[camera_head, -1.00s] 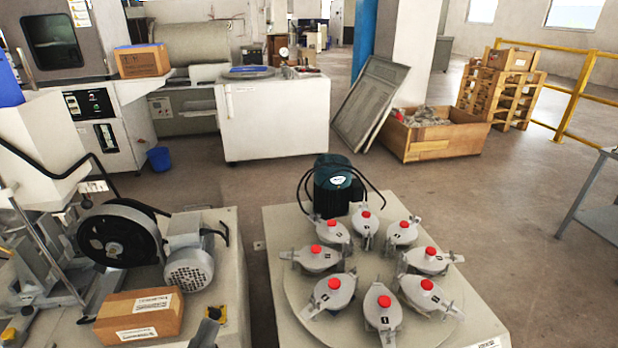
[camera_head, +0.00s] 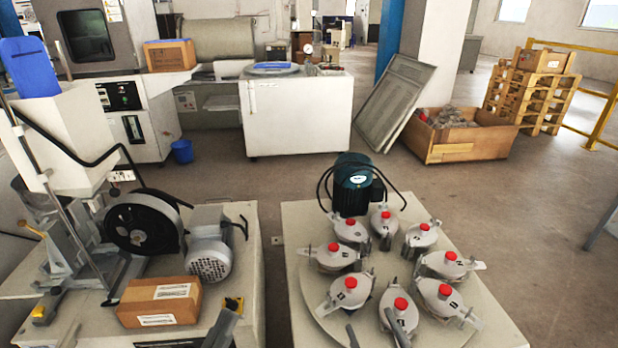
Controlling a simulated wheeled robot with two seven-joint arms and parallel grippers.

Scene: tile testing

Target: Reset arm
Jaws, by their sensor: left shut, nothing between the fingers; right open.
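My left gripper (camera_head: 222,328) shows at the bottom edge as a dark grey tip, just right of the cardboard box; it is shut and empty. My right gripper (camera_head: 372,328) shows at the bottom edge as two dark fingers set apart, open and empty. Its fingers overlap the front of the round turntable with the grey lidded pots in this view; I cannot tell how high above it they are. Both arms and the rest of the grippers are below the picture.
A machine with a black wheel and grey motor (camera_head: 208,258) stands on the left bench, with a cardboard box (camera_head: 160,302) in front. Several red-knobbed pots (camera_head: 396,313) ring the right bench's turntable (camera_head: 345,329). A gap separates the benches. Floor (camera_head: 540,230) on the right is open.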

